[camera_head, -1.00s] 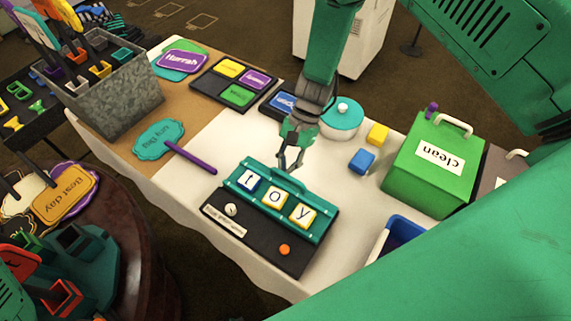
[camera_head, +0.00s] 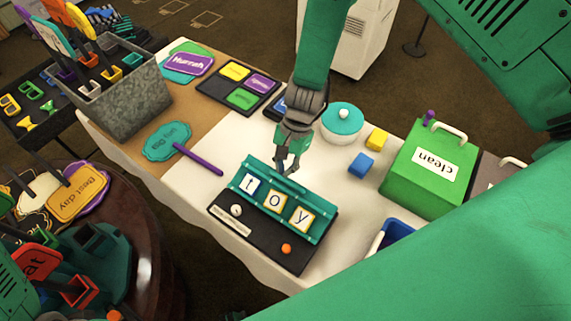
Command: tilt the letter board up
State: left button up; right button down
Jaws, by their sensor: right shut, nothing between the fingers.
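The letter board (camera_head: 243,248) lies on the white part of the table. Its teal panel (camera_head: 319,226) carries three letter tiles reading "toy" (camera_head: 277,203). The panel leans back at a shallow angle, and a raised teal bar runs along its far edge. A white knob (camera_head: 236,210), a small label and an orange button (camera_head: 286,249) are on the dark base. My right gripper (camera_head: 287,171) points down at the panel's far edge, by the bar, shut and empty. I cannot tell whether its tips touch the panel. My left gripper does not show.
A blue block (camera_head: 361,165), a yellow block (camera_head: 377,139), a round teal-lidded box (camera_head: 342,124) and a green "clean" box (camera_head: 419,184) stand to the right. A teal sign with a purple handle (camera_head: 197,159) lies left. A grey bin (camera_head: 124,105) stands far left.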

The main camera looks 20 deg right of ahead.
jog(key=shift+s+a+r+p, duration=0.25)
jog(key=shift+a+r+p, duration=0.15)
jog(key=shift+r, duration=0.1)
jog(key=shift+a, duration=0.1)
dwell(0.5)
notch_tip(320, 180, up, 10)
jog(key=d+p, duration=0.1)
jog(key=p, duration=0.5)
jog(key=shift+w, duration=0.35)
jog(key=shift+s+f, duration=0.1)
jog(key=shift+f, duration=0.05)
